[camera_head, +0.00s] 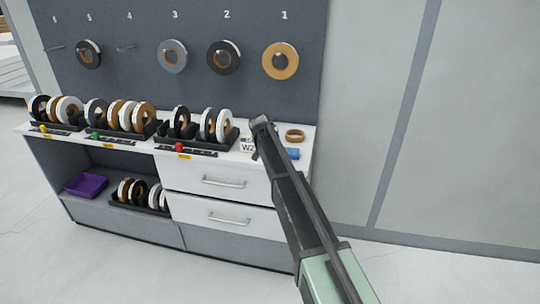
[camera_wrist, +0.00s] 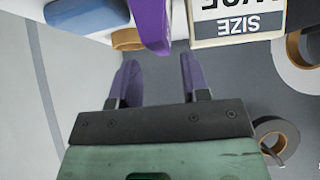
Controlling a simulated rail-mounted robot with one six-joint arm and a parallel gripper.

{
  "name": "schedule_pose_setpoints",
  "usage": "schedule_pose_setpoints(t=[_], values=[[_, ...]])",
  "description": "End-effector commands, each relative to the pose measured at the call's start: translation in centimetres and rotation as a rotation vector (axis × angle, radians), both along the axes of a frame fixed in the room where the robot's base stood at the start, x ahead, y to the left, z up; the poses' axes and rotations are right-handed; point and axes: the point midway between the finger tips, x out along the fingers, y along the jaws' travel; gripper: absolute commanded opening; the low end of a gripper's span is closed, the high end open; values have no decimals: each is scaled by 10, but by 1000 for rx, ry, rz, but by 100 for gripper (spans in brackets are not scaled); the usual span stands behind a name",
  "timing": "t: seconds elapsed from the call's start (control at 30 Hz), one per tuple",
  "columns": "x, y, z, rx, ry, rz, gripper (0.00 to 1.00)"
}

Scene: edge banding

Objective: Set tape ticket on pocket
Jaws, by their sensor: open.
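A small white card or block with dark print, partly reading "W2", stands on the white counter (camera_head: 247,145) beside my gripper (camera_head: 262,122). In the wrist view this lettered piece (camera_wrist: 238,22) shows upside down with the word "SIZE", ahead and right of my gripper (camera_wrist: 158,60). My gripper's two purple fingers are apart, with nothing seen between them. A purple strip (camera_wrist: 151,24) lies ahead of the fingers; I cannot tell what it is. I cannot make out which part is the ticket's pocket.
A tan tape roll (camera_head: 295,135) and a blue object (camera_head: 292,153) lie right of the arm. Trays of upright rolls (camera_head: 213,125) line the counter to the left. Numbered pegs with rolls (camera_head: 281,61) are on the grey board behind. A purple tray (camera_head: 87,185) sits below.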

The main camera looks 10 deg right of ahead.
Motion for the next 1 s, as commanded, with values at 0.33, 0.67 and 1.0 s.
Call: schedule_pose_setpoints(t=[0.33,0.67,1.0], values=[[30,-11,-37,-1,0,-1,42],[33,-13,-35,0,1,1,32],[33,-13,-36,0,1,1,2]])
